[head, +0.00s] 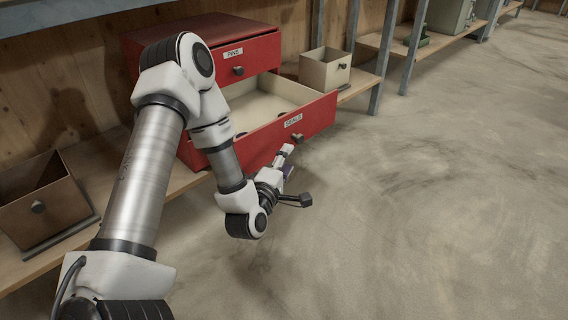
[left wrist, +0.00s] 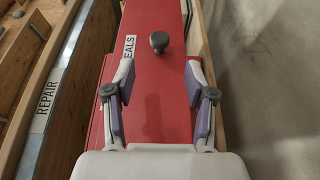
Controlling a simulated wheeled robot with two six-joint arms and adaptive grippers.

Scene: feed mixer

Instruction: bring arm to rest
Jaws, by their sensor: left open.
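My left arm comes in from the left in the head view, bent at the elbow. Its left gripper (head: 287,164) is in front of the open lower drawer of the red cabinet, low and near the drawer's front. In the left wrist view the two fingers of the left gripper (left wrist: 160,95) are spread apart with nothing between them. Behind them is the red drawer front (left wrist: 158,85) with its dark round knob (left wrist: 159,41) and a label partly hidden by a finger. My right gripper is in neither view.
The red cabinet (head: 262,50) has a shut upper drawer labelled PINS and a pulled-out lower drawer (head: 318,122). An open bin (head: 326,70) stands right of it, a brown bin (head: 38,205) left. A REPAIR label (left wrist: 46,98) shows on the shelf edge. The floor (head: 450,200) at right is clear.

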